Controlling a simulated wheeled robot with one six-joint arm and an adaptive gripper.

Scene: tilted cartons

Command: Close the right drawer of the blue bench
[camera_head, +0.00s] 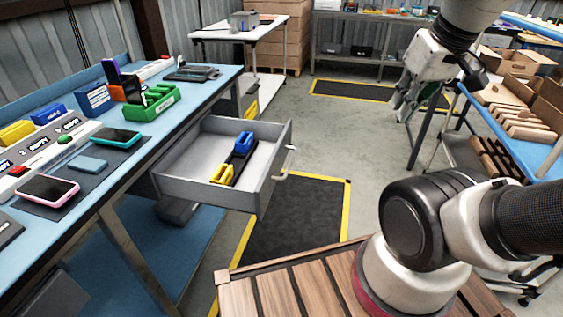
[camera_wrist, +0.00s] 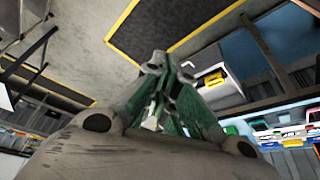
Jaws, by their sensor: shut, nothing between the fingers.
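The blue bench (camera_head: 205,92) runs along the left in the head view. Its grey drawer (camera_head: 275,178) is pulled far out, with a pale handle on its front. A black holder with yellow and blue pieces (camera_head: 222,174) lies inside the drawer. My gripper (camera_head: 399,112) is in the air at the upper right, well apart from the drawer, with its green fingers shut and empty. In the wrist view my gripper (camera_wrist: 157,62) shows shut, and an open drawer with a yellow piece (camera_wrist: 212,78) appears beyond it to the right.
A yellow-edged black mat (camera_head: 300,220) lies on the floor in front of the drawer. Grey floor is open between the bench and my arm. A blue rack with cartons (camera_head: 525,95) stands at the right, close to my gripper. A white table (camera_head: 250,33) is behind.

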